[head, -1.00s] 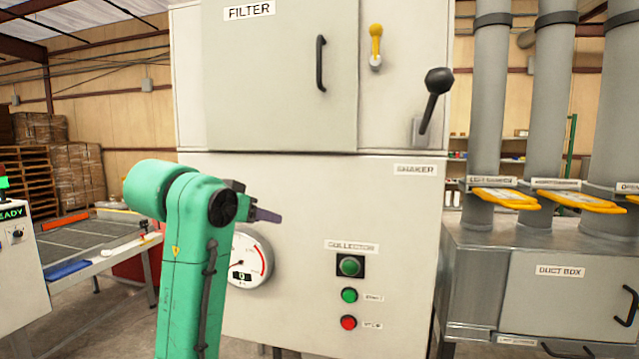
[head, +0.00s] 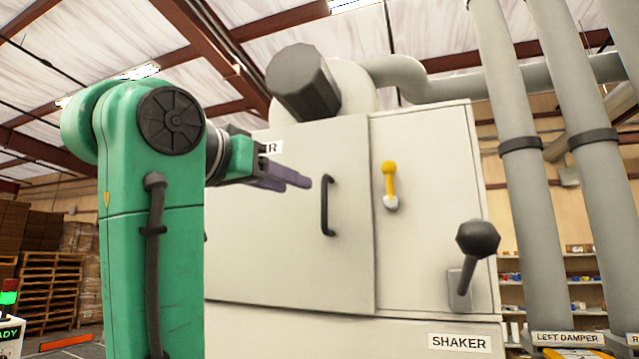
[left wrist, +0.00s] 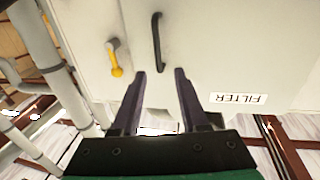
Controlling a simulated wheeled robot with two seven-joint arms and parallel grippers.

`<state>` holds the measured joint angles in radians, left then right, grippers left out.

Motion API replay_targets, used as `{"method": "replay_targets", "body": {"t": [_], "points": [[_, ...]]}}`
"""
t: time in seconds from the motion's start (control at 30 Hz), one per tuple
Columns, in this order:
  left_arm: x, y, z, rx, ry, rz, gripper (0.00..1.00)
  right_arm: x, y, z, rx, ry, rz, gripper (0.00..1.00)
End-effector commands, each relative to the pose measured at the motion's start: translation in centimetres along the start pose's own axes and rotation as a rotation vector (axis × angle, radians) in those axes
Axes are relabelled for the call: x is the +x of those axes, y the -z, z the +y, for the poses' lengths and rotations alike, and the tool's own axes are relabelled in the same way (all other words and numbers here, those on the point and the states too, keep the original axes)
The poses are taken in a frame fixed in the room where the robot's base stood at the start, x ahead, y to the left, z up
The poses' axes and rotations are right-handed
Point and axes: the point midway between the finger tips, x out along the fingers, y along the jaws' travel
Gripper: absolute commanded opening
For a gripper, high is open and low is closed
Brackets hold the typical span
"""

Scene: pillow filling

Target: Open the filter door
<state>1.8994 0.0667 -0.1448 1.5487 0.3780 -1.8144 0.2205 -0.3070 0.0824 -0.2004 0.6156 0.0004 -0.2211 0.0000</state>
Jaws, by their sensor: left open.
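The filter door (head: 300,240) is a pale grey panel on the front of the cabinet and looks shut. Its label is partly covered by my left gripper in the head view. The black bar handle (head: 327,206) stands upright near the door's right edge. It also shows in the left wrist view (left wrist: 157,42), beyond the fingertips. My left gripper (head: 298,182) is open and empty, its dark fingers pointing right toward the handle and apart from it. In the left wrist view the two fingers (left wrist: 160,72) are spread, with the handle seen between them. My right gripper is not in view.
A yellow-knobbed lever (head: 390,185) sits right of the door. The black-knobbed shaker lever (head: 474,250) sticks out lower right. A dark motor (head: 302,82) and grey duct are above. Vertical pipes (head: 530,190) stand at the right.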

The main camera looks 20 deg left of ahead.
Motion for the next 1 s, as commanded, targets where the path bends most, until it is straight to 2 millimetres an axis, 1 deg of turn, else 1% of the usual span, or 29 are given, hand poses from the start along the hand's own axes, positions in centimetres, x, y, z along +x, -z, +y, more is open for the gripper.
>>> {"method": "replay_targets", "body": {"t": [0.03, 0.1, 0.17, 0.23, 0.3, 0.4, 0.47, 0.57, 0.67, 0.7, 0.77, 0.8, 1.0], "points": [[1.6, 0.6, 0.0, 0.0, -0.002, -0.009, 0.44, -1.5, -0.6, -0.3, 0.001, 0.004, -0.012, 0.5], [3.5, 0.6, 0.1, 0.0, -0.003, -0.008, 0.44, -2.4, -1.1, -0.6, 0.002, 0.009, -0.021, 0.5], [5.0, 0.6, 0.1, 0.0, -0.002, -0.008, 0.44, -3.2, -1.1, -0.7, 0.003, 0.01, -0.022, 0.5], [6.5, 0.5, 0.1, 0.0, -0.003, -0.007, 0.44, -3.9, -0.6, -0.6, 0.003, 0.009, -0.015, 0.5], [7.7, 0.4, 0.1, -0.001, -0.002, -0.006, 0.44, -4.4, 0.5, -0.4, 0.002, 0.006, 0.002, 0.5], [8.5, 0.1, 0.0, 0.0, -0.001, -0.003, 0.44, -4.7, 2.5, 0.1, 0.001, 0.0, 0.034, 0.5], [8.8, 0.0, 0.0, 0.0, -0.001, -0.002, 0.44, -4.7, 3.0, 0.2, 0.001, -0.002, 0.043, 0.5], [8.8, -0.1, 0.1, 0.0, -0.001, -0.001, 0.44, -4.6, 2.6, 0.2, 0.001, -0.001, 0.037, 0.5], [8.8, -0.1, 0.1, 0.0, -0.001, -0.002, 0.44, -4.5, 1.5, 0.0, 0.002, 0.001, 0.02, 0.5], [8.8, -0.1, 0.1, 0.0, -0.001, -0.002, 0.28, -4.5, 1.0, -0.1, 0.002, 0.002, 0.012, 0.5], [8.8, -0.1, 0.1, 0.0, -0.001, -0.002, 0.06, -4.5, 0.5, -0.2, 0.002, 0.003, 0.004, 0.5], [8.8, -0.1, 0.1, 0.0, -0.001, -0.002, 0.0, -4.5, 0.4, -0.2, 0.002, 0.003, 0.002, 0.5], [8.8, -0.1, 0.1, 0.0, -0.002, -0.003, 0.0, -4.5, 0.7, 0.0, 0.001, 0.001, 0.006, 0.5]]}}
